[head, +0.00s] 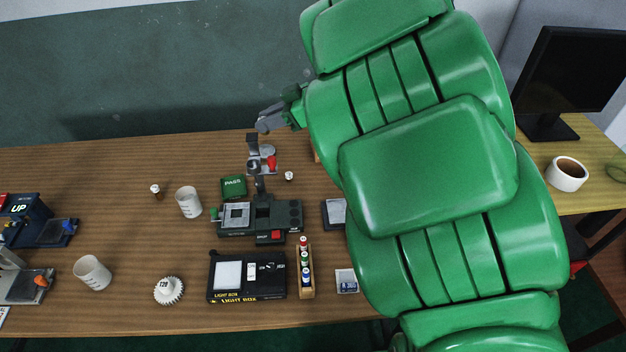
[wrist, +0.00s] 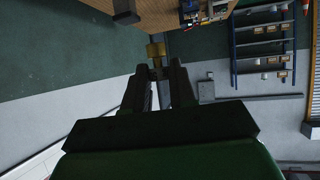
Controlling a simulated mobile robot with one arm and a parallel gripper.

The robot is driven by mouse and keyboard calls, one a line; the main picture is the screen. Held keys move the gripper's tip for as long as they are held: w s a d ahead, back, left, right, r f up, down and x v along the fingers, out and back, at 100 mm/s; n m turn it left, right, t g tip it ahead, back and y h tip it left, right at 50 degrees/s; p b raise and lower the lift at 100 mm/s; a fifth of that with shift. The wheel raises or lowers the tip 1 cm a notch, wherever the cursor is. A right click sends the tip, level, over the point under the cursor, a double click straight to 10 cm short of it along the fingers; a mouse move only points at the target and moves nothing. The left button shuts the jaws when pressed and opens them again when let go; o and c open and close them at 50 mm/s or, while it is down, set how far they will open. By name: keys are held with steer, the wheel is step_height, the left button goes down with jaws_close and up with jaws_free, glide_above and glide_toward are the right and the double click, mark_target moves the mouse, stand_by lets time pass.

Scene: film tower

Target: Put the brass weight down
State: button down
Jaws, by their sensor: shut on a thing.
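The brass weight (wrist: 156,50) shows in the wrist view as a small gold-brown block at the tips of my gripper (wrist: 157,72). My gripper is shut on it. In the head view my gripper (head: 265,123) is over the far side of the wooden table (head: 120,230), behind the dark instrument. I cannot make out the weight there, nor tell its height above the table.
The dark instrument (head: 240,217) with an upright post stands near my gripper. A green PASS block (head: 233,187), a white cup (head: 188,202), a light box (head: 247,290) and a vial rack (head: 306,282) are around it.

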steer(key=shift+d+m+t, duration=0.6)
steer(key=shift+d+m, duration=0.2)
steer(key=shift+d, duration=6)
step_height(320, 180, down, 18)
steer(key=w+f, duration=0.3)
steer(key=w, duration=0.1)
steer(key=w+a+f, duration=0.1)
steer(key=w+f, duration=0.2)
steer(key=w, duration=0.1)
steer(key=w+f, duration=0.3)
steer(key=w, duration=0.1)
steer(key=shift+w+a, duration=0.25)
steer(key=shift+w, duration=0.15)
steer(key=shift+w+f, duration=0.55)
steer(key=shift+f, duration=1.55)
steer(key=shift+f, duration=0.1)
